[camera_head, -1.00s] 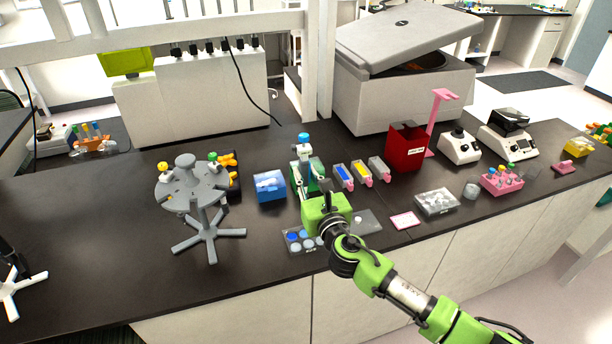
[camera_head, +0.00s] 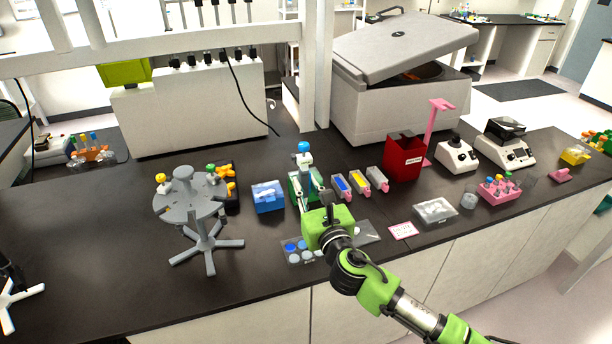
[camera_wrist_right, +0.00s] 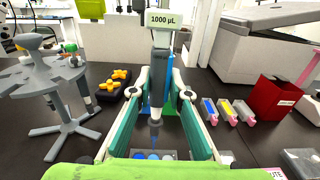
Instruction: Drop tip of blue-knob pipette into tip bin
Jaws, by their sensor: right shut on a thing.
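The blue-knob pipette (camera_head: 304,148) stands upright in my right gripper (camera_head: 308,190), above the middle of the bench. In the wrist view the pipette (camera_wrist_right: 160,60) carries a "1000 µL" label, and the fingers of the gripper (camera_wrist_right: 160,92) close on its body from both sides. The bin also shows in the wrist view (camera_wrist_right: 272,103). My left gripper is not in view.
Between pipette and bin stand small reservoirs with blue and yellow contents (camera_head: 357,182). A blue box (camera_head: 268,197) and a grey pipette carousel (camera_head: 188,205) are left. A pink stand (camera_head: 433,135) rises behind the bin. A large centrifuge (camera_head: 390,100) stands behind. The front-left bench is clear.

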